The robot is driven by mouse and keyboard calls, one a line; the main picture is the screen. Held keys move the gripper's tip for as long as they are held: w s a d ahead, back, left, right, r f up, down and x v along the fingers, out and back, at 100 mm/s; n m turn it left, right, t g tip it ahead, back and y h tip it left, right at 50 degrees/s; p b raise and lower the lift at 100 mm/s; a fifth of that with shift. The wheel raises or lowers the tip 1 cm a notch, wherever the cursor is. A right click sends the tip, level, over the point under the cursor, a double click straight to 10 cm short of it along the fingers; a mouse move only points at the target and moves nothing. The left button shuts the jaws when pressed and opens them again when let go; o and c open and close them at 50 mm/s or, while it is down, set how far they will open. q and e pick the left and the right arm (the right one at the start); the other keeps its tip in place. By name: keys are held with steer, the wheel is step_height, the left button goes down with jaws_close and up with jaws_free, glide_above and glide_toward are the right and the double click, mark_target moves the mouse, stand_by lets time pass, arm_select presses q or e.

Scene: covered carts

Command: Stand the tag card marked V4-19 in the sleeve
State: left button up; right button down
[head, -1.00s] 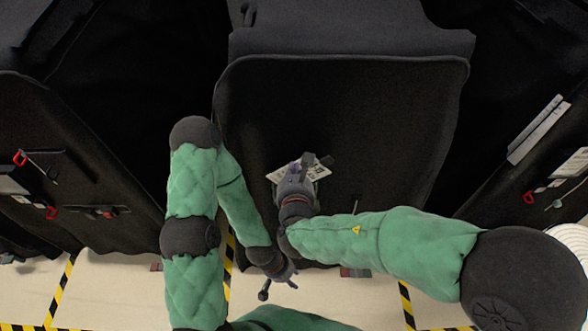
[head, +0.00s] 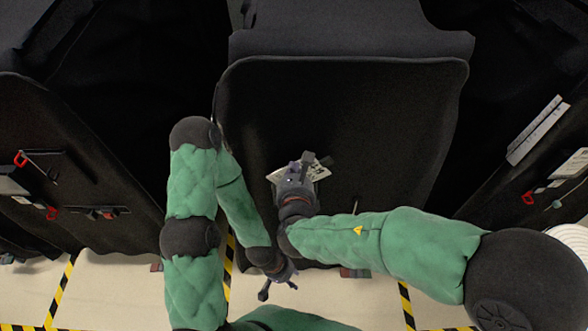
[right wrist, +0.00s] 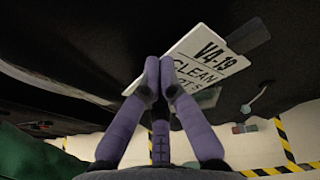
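The white tag card (right wrist: 210,58) reads V4-19 and CLEAN in the right wrist view. It is tilted in front of the black cart cover. The card also shows in the head view (head: 283,174), partly hidden by my right gripper. My right gripper (right wrist: 159,68) has its purple fingers shut on the card's near edge; it also shows in the head view (head: 300,170). A dark flat piece (right wrist: 250,36) lies behind the card's upper right; I cannot tell whether it is part of the sleeve. My left gripper (head: 279,284) is low and away from the card, its fingers unclear.
The black cover (head: 390,120) of the middle cart fills the space ahead. Covered carts stand at the left (head: 60,120) and right (head: 560,130), with tags and red clips. Yellow-black tape (head: 405,300) marks the pale floor.

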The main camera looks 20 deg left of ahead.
step_height(320, 180, up, 12)
steer(key=p, duration=0.8)
steer(key=shift+p, duration=0.35)
stand_by(0.7)
stand_by(0.5)
steer(key=s+d+f+m+g+h+b, duration=0.1)
steer(key=d+f+m+g+h, duration=0.15)
steer(key=d+f+m, duration=0.4)
steer(key=s+d+f+m+g+h, duration=0.1)
steer(key=d+f+g, duration=0.2)
steer(key=f, duration=0.7)
steer(key=s+d+f+n+g+y+b, duration=0.1)
steer(key=s+d+f+n, duration=0.3)
steer(key=f+n, duration=0.5)
steer(key=s+d+f+n+g+y+b, duration=0.1)
steer(key=s+d+f+n+g, duration=0.3)
steer(key=f+n, duration=0.6)
steer(key=s+d+f+n+g+y+b, duration=0.1)
steer(key=s+d+f+n, duration=0.4)
steer(key=f+n, duration=0.5)
steer(key=s+n+g+b, duration=0.1)
steer(key=n, duration=0.4)
steer(key=shift+d+f+n+b, duration=0.15)
steer(key=shift+n+b, duration=0.15)
steer(key=shift+n, duration=0.05)
steer(key=shift+s+y, duration=0.1)
steer(key=shift+y, duration=0.15)
